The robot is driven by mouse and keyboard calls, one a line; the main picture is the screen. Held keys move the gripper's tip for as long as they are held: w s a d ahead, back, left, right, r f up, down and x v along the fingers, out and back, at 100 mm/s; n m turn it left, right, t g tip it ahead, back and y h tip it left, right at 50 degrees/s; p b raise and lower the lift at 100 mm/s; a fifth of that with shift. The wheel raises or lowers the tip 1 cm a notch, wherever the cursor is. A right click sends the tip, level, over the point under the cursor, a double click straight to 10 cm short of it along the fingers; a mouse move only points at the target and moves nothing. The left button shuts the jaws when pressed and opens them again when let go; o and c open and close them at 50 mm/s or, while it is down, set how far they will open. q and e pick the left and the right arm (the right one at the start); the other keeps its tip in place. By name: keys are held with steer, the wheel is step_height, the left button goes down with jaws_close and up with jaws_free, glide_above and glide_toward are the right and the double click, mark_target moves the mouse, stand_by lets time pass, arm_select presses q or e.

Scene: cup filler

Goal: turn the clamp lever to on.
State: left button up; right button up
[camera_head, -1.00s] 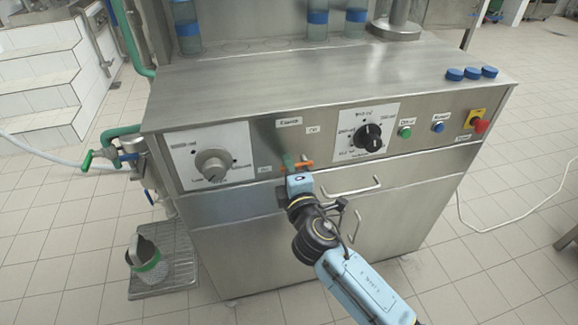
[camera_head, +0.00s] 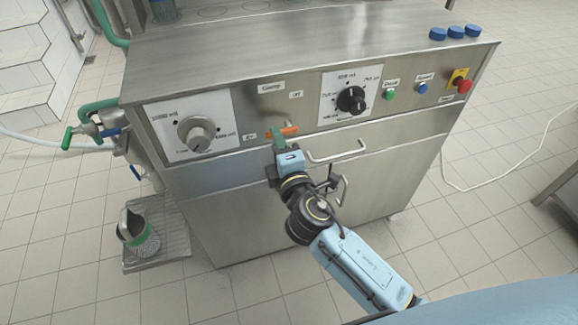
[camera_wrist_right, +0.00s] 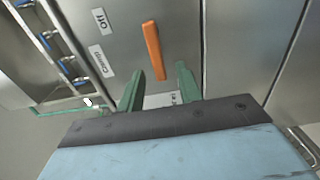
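The clamp lever is a flat orange bar (camera_head: 288,131) on the steel front panel. It lies nearly level in the head view, with the "Off" label (camera_head: 296,95) above it and a small label, probably "On" (camera_head: 249,137), to its left. In the right wrist view the lever (camera_wrist_right: 153,48) stands out against the panel. My right gripper (camera_head: 278,138) is at the lever, with its green fingers apart. In the right wrist view the gripper (camera_wrist_right: 160,70) has one finger on each side of the lever's near end, with gaps showing. My left gripper is out of view.
A grey dial (camera_head: 196,134) is left of the lever and a black dial (camera_head: 351,100) right of it. Green and blue buttons and a red emergency stop (camera_head: 463,85) are further right. Drawer handles (camera_head: 337,150) project below. Blue caps (camera_head: 455,32) sit on top.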

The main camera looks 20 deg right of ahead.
steer(key=s, duration=0.9)
steer(key=shift+s+d, duration=0.15)
steer(key=shift+s, duration=0.25)
